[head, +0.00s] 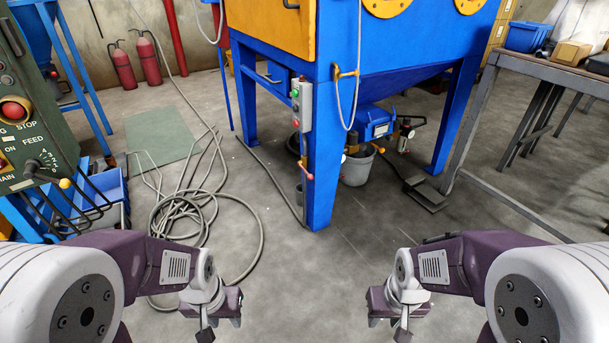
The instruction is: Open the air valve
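A blue blast cabinet (322,130) stands ahead on blue legs. A small lever with a red ball end (307,176) is on its front leg. Pipe fittings with a red-tipped part (406,131) sit under the cabinet to the right. A yellow fitting (345,73) with a grey hose is higher on the front edge. I cannot tell which of these is the air valve. My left gripper (222,310) and my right gripper (392,310) are low in front, apart from all of these. Their finger gaps do not show clearly.
A green control panel (30,110) stands close at left. A coiled hose (195,210) lies on the floor at left. A grey bucket (357,168) and a foot pedal (425,193) are under the cabinet. A workbench (560,75) stands at right. The floor between my arms is clear.

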